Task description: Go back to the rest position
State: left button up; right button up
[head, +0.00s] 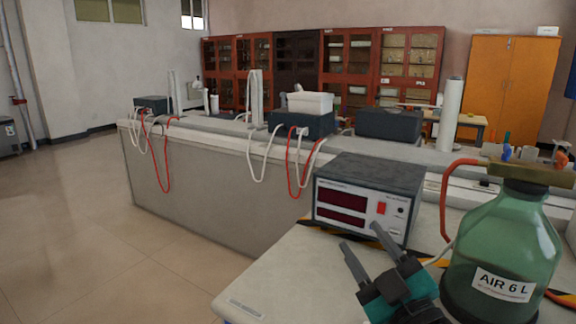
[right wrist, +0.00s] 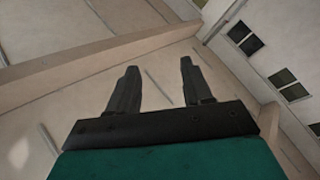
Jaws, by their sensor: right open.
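My right gripper (head: 362,248) is in the lower middle of the head view, in front of the grey instrument box. Its two fingers are apart with nothing between them. In the right wrist view the open fingers (right wrist: 157,85) point away from the camera, with ceiling or wall surfaces and dark windows beyond them. My left gripper is not in either view.
An instrument box (head: 365,208) with red displays stands on the near bench (head: 262,285). A green glass bottle (head: 505,245) labelled "AIR 6 L" stands right of my gripper. A long bench (head: 215,185) runs behind. Open floor (head: 90,240) lies at left.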

jog(key=s+d+f+m+g+h, duration=0.4)
jog(key=f, duration=0.4)
jog(key=s+d+f+m+g+h, duration=0.4)
jog(key=d+f+m+h, duration=0.1)
jog(key=f, duration=0.3)
jog(key=s+f+g+y, duration=0.1)
jog(key=s+f+g, duration=0.35)
jog(key=s, duration=0.35)
jog(key=s+f+g+y, duration=0.1)
jog(key=s+f+g, duration=0.35)
jog(key=s, duration=0.45)
jog(key=w+a+f+t+y+p, duration=0.1)
jog(key=w+a+f+t, duration=0.2)
jog(key=w+f+t, duration=0.4)
jog(key=shift+w+a+f+t, duration=0.15)
jog(key=shift+w+f+t, duration=0.15)
jog(key=shift+w+f, duration=0.25)
jog(key=shift+c, duration=0.2)
